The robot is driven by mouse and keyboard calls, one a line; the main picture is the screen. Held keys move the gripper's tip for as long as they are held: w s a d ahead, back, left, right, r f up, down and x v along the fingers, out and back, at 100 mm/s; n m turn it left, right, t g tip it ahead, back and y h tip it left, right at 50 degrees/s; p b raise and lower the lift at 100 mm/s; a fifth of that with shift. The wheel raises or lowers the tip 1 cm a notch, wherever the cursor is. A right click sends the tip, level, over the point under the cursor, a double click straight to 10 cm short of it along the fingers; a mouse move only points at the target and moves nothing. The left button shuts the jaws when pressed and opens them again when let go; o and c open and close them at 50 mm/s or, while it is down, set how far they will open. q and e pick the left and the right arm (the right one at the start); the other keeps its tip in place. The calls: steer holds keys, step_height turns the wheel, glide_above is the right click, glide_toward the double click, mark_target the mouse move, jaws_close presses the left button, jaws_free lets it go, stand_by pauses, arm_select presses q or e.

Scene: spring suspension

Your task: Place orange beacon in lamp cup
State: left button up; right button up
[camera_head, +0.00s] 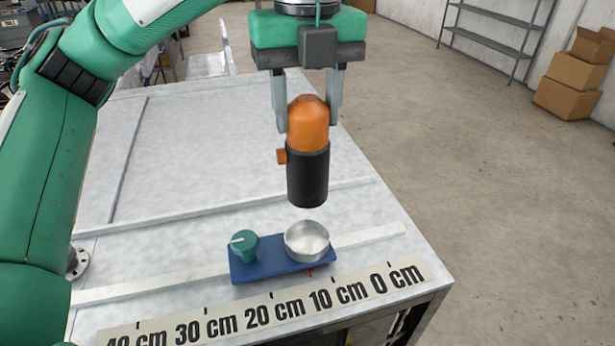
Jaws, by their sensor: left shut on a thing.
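My left gripper (309,115) comes down from the top of the view and is shut on the orange beacon (309,125). The beacon has an orange dome on top, a black cylindrical body and a small orange knob on its left side. It hangs upright, apart from the round metal lamp cup (307,241), and appears above and slightly behind it. The cup looks empty and is open at the top. It sits on the right part of a blue base (268,262). My right gripper is not in view.
A teal knob (244,245) stands on the left part of the blue base. A ruler strip (262,311) runs along the front of the light table (190,175). Raised light strips cross the table. Cardboard boxes (575,85) and a metal shelf (490,45) stand far back right.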

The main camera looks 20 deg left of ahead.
mark_target(306, 150)
arm_select(q)
step_height(306, 150, down, 6)
steer(key=shift+s+r+p, duration=0.1)
steer(key=shift+s+p, duration=0.05)
steer(key=shift+p, duration=0.25)
steer(key=shift+f, duration=0.6)
steer(key=shift+f+p, duration=0.3)
steer(key=shift+f, duration=1.55)
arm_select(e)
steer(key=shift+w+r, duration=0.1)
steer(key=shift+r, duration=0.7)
arm_select(q)
steer(key=o, duration=1.3)
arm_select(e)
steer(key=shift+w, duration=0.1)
arm_select(q)
steer(key=shift+o, duration=0.2)
step_height(306, 150, up, 11)
steer(key=shift+f+b, duration=0.1)
steer(key=shift+b, duration=0.55)
steer(key=shift+r, duration=0.65)
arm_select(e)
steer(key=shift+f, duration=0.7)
